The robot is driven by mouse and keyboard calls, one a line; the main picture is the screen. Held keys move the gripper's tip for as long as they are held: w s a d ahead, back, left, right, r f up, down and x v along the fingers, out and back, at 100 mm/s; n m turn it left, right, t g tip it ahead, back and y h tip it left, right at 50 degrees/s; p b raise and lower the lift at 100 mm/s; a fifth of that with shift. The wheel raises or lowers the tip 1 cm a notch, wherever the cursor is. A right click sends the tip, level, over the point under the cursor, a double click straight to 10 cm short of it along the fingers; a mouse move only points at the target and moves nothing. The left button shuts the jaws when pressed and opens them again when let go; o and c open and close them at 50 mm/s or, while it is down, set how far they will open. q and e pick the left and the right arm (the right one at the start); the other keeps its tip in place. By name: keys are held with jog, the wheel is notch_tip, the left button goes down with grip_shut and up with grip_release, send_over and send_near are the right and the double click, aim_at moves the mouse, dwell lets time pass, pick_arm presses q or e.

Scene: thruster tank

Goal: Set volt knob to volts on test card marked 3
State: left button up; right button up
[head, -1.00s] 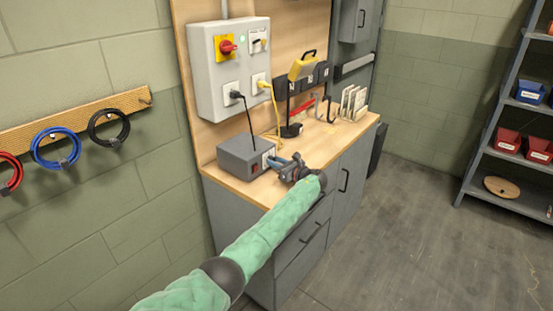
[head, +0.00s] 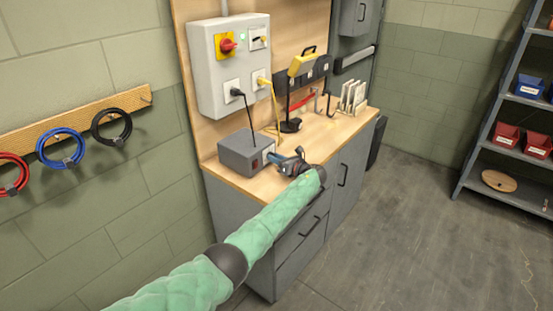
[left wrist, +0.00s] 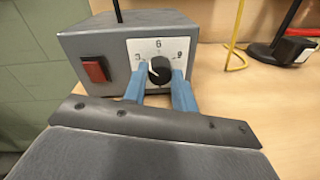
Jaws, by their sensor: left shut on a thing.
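The grey supply box (head: 240,151) stands on the left of the bench. In the left wrist view, its front has a white dial plate (left wrist: 148,47) marked 3, 6 and 9. The black volt knob (left wrist: 160,71) sits on the plate, its white pointer turned to the upper left, towards the 3. My left gripper (head: 276,158) is at the box front, its blue fingers on both sides of the knob and shut on it. Pale upright test cards (head: 353,95) stand in a rack at the far right of the bench; their marks are unreadable. My right gripper is out of view.
A red rocker switch (left wrist: 95,70) is left of the dial. A wall panel (head: 230,65) with black and yellow cables hangs above the box. A black-based stand (head: 291,125) is behind my gripper. Coloured cable loops (head: 60,147) hang on the left wall. The front of the bench top is clear.

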pick_arm(q)
jog(key=o, duration=1)
jog(key=shift+s+d, duration=0.15)
jog(key=shift+d, duration=0.1)
jog(key=b+v, duration=0.2)
jog(key=v, duration=0.4)
jog(key=shift+s+d, duration=0.45)
jog(key=shift+d, duration=0.05)
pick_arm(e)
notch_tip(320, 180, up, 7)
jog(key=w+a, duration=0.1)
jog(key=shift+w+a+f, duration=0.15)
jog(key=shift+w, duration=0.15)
